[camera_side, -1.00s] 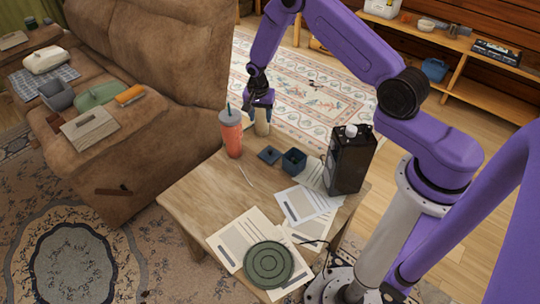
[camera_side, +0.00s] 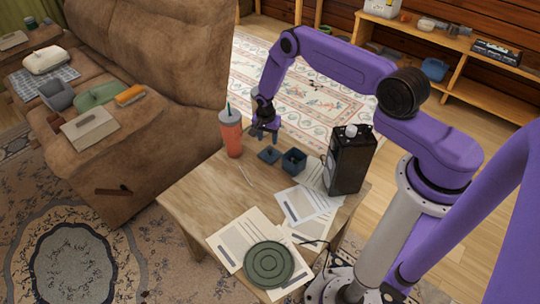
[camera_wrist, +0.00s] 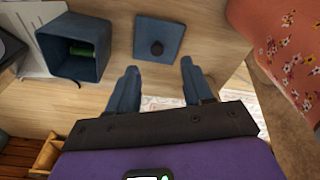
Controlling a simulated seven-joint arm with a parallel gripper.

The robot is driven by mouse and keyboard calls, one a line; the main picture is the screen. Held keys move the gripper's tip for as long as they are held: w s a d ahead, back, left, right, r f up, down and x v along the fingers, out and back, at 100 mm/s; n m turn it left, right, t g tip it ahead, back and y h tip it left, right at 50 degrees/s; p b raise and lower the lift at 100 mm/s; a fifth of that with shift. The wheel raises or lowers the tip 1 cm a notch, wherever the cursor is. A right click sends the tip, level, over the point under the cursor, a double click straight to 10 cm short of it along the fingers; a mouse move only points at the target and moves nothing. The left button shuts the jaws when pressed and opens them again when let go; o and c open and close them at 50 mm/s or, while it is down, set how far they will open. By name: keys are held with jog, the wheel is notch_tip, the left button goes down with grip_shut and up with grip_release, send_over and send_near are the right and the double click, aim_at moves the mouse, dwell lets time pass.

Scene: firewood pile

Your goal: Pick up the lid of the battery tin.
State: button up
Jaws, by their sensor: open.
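The lid (camera_side: 269,155) is a flat dark blue square lying on the wooden table. In the wrist view the lid (camera_wrist: 149,33) shows a round dark knob at its middle. The open-topped battery tin (camera_side: 294,162) stands beside it, to the right in the side view. In the wrist view the tin (camera_wrist: 72,68) has something green inside. My gripper (camera_side: 266,137) is above the table on the far side of the lid. In the wrist view my gripper (camera_wrist: 159,68) is open and empty, its fingers apart and pointing towards the lid.
An orange tumbler (camera_side: 231,138) with a straw stands left of my gripper. A tall black container (camera_side: 349,162) stands right of the tin. Papers (camera_side: 306,205) and a round green object (camera_side: 269,265) lie nearer the front.

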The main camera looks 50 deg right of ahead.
aim_at(270, 150)
jog(key=shift+d+f, duration=0.2)
jog(key=shift+f, duration=1)
jog(key=shift+d+f, duration=0.25)
jog(key=shift+f, duration=0.95)
jog(key=shift+d+f, duration=0.2)
jog(key=shift+f, duration=1)
grip_shut()
